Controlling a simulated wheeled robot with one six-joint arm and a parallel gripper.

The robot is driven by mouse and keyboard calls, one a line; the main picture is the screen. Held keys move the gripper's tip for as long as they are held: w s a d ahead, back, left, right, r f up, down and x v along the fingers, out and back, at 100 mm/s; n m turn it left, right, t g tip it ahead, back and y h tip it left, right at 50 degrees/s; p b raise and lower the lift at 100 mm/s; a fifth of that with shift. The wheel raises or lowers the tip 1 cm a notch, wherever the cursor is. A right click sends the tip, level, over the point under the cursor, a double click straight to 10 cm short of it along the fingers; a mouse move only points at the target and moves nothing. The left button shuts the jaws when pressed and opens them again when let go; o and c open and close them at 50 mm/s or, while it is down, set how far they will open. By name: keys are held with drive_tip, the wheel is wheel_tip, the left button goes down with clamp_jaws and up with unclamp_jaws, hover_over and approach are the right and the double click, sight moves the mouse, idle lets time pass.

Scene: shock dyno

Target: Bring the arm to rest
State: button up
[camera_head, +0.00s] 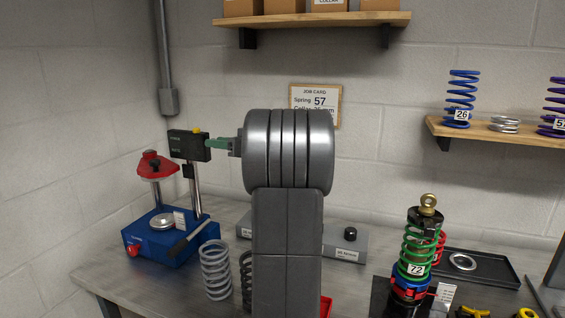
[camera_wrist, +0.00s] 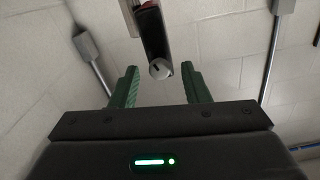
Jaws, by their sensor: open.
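My gripper (camera_head: 211,144) is raised over the left part of the bench in the head view, pointing left. Its green fingers are beside a black boxy head (camera_head: 188,146) on a metal post of the blue-based press (camera_head: 160,237). In the wrist view my gripper (camera_wrist: 160,85) is open, with nothing clasped between its fingers. A dark bar-like part with a pale round end (camera_wrist: 160,68) shows above and between the fingertips; I cannot tell how close it is. My grey arm covers the middle of the head view.
A grey coil spring (camera_head: 216,270) stands on the bench beside my arm. A shock absorber with a green spring (camera_head: 417,250) stands at right, near a black tray (camera_head: 480,266). A wall shelf (camera_head: 500,132) holds springs. An upper shelf (camera_head: 310,19) holds boxes. A job card (camera_head: 316,93) hangs behind my arm.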

drive_tip(key=shift+n, duration=0.9)
drive_tip(key=v, duration=0.5)
drive_tip(key=shift+d+b, duration=0.25)
drive_tip(key=shift+b, duration=0.15)
drive_tip(key=shift+s+a, duration=0.1)
drive_tip(key=shift+s, duration=0.05)
